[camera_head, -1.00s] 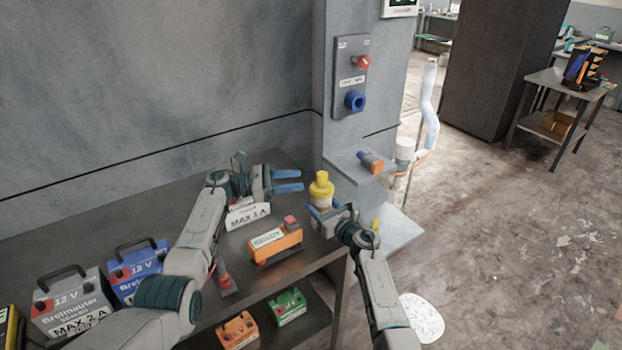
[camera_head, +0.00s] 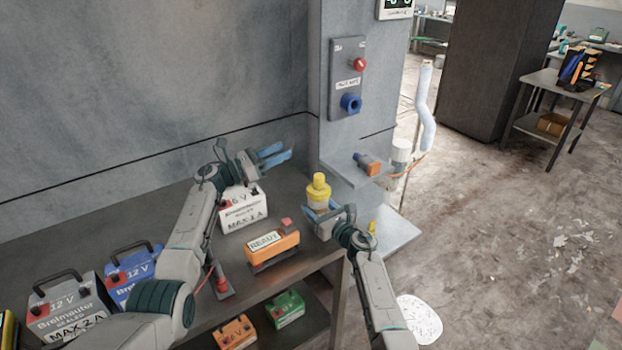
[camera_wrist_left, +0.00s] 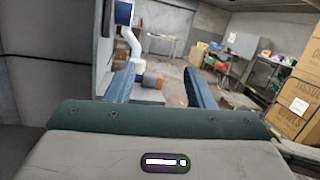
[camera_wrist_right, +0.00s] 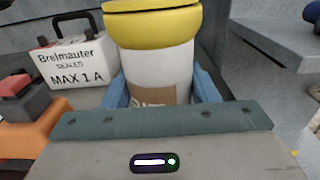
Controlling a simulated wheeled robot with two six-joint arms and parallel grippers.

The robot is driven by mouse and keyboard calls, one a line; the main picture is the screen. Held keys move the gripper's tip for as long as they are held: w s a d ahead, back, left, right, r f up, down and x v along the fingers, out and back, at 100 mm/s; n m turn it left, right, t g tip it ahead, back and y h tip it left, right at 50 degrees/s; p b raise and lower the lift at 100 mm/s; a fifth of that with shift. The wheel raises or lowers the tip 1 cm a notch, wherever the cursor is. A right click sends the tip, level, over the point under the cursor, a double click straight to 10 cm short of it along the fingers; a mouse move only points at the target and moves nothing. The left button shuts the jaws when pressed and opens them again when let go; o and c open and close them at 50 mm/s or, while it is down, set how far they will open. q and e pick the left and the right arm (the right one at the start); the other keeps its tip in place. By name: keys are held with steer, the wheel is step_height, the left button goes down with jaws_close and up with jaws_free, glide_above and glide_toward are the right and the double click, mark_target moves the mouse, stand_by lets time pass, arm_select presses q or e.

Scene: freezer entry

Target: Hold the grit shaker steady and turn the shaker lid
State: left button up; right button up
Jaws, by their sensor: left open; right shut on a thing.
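The grit shaker (camera_wrist_right: 155,70) is a white cylinder with a brown label, upright on the workbench. Its yellow shaker lid (camera_head: 319,186) is on top; the lid also shows at the top of the right wrist view (camera_wrist_right: 150,25). My right gripper (camera_head: 319,209) is shut around the shaker's white body, with blue fingers on both sides of it. My left gripper (camera_head: 281,155) is open and empty, raised above the bench, up and left of the lid. In the left wrist view its fingers (camera_wrist_left: 160,85) are apart with nothing between them.
A white 6 V battery (camera_head: 242,212) and an orange device (camera_head: 272,245) stand left of the shaker. A wall ledge (camera_head: 352,172) with an orange-and-blue item (camera_head: 368,164) is at right, near the shaker. A switch panel (camera_head: 347,80) is above.

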arm_select(q)
steer(key=w+a+r+n+t+y, duration=0.3)
steer(key=w+r+n+t+y, duration=0.55)
steer(key=n, duration=0.45)
steer(key=n+g+y, duration=0.6)
steer(key=n+g, duration=0.9)
steer(key=n, duration=1)
glide_toward(318, 176)
steer(key=shift+t, duration=0.25)
steer(key=x, duration=1)
steer(key=shift+s+d+f, duration=0.1)
steer(key=shift+f, duration=0.25)
